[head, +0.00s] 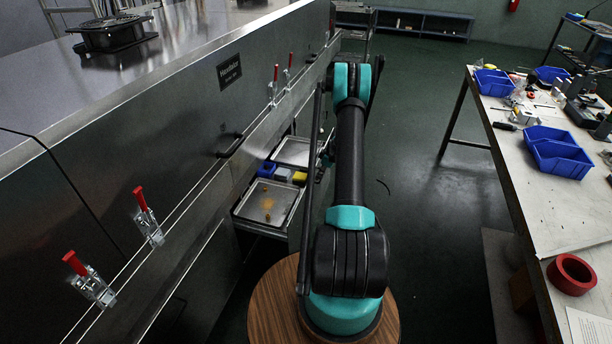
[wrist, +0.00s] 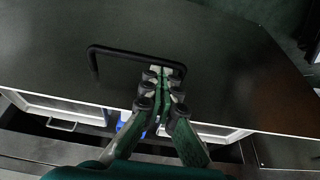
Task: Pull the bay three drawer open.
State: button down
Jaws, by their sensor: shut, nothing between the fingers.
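In the wrist view my gripper (wrist: 166,72) is shut and empty. Its fingertips are at the right end of a black bar handle (wrist: 94,60) on a dark flat panel (wrist: 220,50); I cannot tell whether they touch it. In the head view my arm hides most of the gripper. A pulled-out drawer section under the machine's side shows a near tray (head: 247,213) with orange-brown bits and a far tray (head: 292,141). Small blue (head: 266,169) and yellow (head: 299,177) bins sit between them. No bay number is readable.
A long steel machine (head: 120,170) runs along the left, with red-handled clamps (head: 148,222) and another black handle (head: 230,146). A workbench (head: 545,200) with blue bins (head: 558,155) stands at the right. The green floor (head: 425,230) between them is mostly clear.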

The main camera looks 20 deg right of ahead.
jog(key=shift+s+d, duration=0.55)
jog(key=shift+d, duration=0.2)
jog(key=shift+s+d, duration=0.55)
jog(key=shift+d, duration=0.2)
